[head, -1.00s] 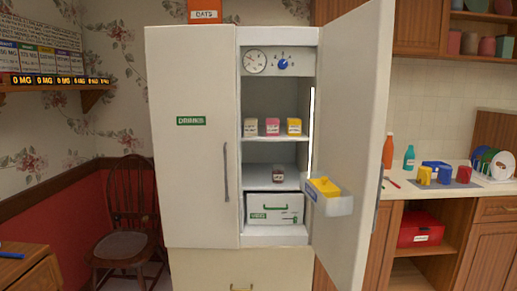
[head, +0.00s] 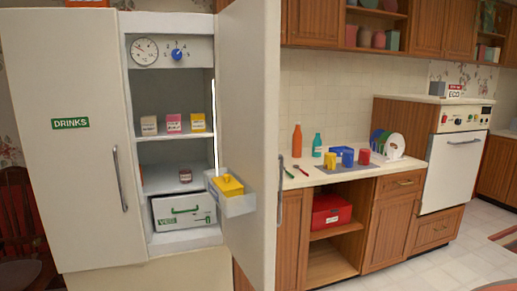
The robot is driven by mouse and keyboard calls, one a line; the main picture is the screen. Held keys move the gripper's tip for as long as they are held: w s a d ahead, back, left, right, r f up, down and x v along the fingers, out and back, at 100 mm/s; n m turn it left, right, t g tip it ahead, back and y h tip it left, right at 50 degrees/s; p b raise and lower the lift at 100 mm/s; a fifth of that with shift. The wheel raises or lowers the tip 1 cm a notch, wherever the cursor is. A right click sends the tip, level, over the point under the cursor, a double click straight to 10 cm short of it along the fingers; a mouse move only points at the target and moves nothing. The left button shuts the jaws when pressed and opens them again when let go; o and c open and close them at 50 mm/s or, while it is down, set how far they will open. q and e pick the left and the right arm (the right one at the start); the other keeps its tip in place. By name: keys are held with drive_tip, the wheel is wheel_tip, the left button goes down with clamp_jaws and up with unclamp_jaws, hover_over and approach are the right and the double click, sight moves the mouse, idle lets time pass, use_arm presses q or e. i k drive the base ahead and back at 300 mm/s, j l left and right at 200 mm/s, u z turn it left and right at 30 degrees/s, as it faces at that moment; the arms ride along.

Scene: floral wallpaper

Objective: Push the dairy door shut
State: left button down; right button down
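The dairy door (head: 249,130) is the fridge's right-hand door, and it stands wide open in the head view. A clear bin on its inner face holds a yellow block-shaped item (head: 228,185). A vertical handle (head: 280,203) shows at the door's outer edge. The fridge's left door, labelled DRINKS (head: 70,124), is shut. Inside the open side are a gauge and a blue knob, three small cartons (head: 174,122) on a shelf, a small jar (head: 185,176) and a white VEG drawer (head: 184,210). Neither of my grippers is in view.
A counter (head: 345,172) right of the door carries bottles, cups and a dish rack. A red box (head: 331,211) sits in the open cupboard below. A white oven (head: 452,160) stands further right. Floor (head: 440,262) is clear at the lower right.

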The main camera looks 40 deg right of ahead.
sight(250, 31)
drive_tip(key=i+l+u, duration=0.1)
drive_tip(key=l, duration=0.75)
drive_tip(key=i+l+u, duration=0.1)
drive_tip(key=l, duration=0.75)
drive_tip(key=i+l+u, duration=0.1)
drive_tip(key=l, duration=0.8)
drive_tip(key=i+l+u, duration=0.1)
drive_tip(key=l, duration=0.75)
drive_tip(key=i, duration=0.1)
